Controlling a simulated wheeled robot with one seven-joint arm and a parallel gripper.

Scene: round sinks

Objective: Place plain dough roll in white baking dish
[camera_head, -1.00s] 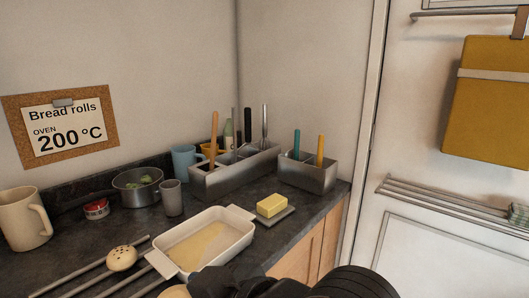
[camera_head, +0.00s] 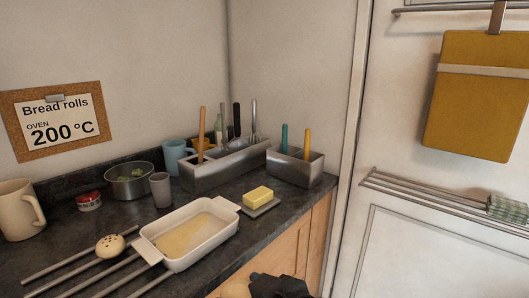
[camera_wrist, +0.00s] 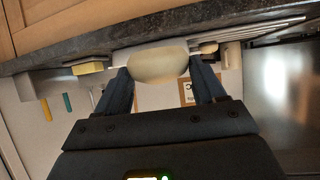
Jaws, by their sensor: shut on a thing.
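My gripper (camera_wrist: 160,82) is shut on a smooth, pale plain dough roll (camera_wrist: 157,67) in the wrist view. In the head view my gripper (camera_head: 262,287) and the roll (camera_head: 236,290) show at the bottom edge, partly cut off, in front of the counter edge and to the lower right of the dish. The white baking dish (camera_head: 205,242) stands on the dark counter with a yellowish patch on its floor and no roll in it. In the wrist view the dish (camera_wrist: 126,54) is partly hidden behind the roll.
A speckled roll (camera_head: 110,244) lies on a rack of metal bars (camera_head: 78,272) left of the dish. Butter (camera_head: 258,194) on a small tray is close to the dish's right. Behind stand a grey cup (camera_head: 160,190), a bowl (camera_head: 130,182) and metal utensil holders (camera_head: 225,168).

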